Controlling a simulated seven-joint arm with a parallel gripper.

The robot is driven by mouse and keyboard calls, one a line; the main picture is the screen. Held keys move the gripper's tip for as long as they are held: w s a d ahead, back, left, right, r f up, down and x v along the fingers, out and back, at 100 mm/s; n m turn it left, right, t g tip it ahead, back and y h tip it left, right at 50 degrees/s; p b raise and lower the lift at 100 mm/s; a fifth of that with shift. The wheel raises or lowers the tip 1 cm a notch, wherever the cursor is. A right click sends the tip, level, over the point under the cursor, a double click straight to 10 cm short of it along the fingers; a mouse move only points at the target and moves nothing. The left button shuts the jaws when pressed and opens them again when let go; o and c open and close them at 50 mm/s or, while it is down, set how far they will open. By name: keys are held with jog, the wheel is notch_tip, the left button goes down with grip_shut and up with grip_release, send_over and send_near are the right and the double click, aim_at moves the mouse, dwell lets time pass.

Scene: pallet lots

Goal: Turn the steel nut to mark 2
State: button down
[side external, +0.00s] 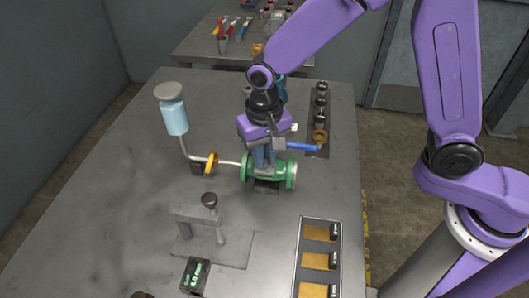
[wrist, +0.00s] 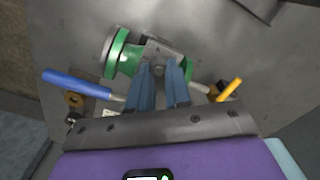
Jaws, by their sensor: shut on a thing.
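A green valve body (side external: 267,177) with round end flanges sits on the table under my gripper (side external: 264,164). It also shows in the wrist view (wrist: 128,60). My gripper points down at the top of the valve, and its two blue fingers (wrist: 163,68) are shut on the grey steel nut (wrist: 158,71) between their tips. The fingers hide most of the nut. No numbered mark can be read. A blue-handled tool (side external: 303,147) reaches out to the right behind the valve. Its inner end is hidden by the fingers, so I cannot tell whether it touches anything.
A pipe with a yellow lever (side external: 212,162) joins the valve on the left, below a light-blue bottle (side external: 173,117). A dark rack (side external: 317,111) holds round parts behind. A grey clamp stand (side external: 208,222) and a tray (side external: 318,258) stand in front. The table's left side is clear.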

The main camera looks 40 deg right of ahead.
jog(key=shift+n, duration=0.3)
jog(key=c, duration=1.1)
grip_release()
jog(key=shift+o, duration=0.2)
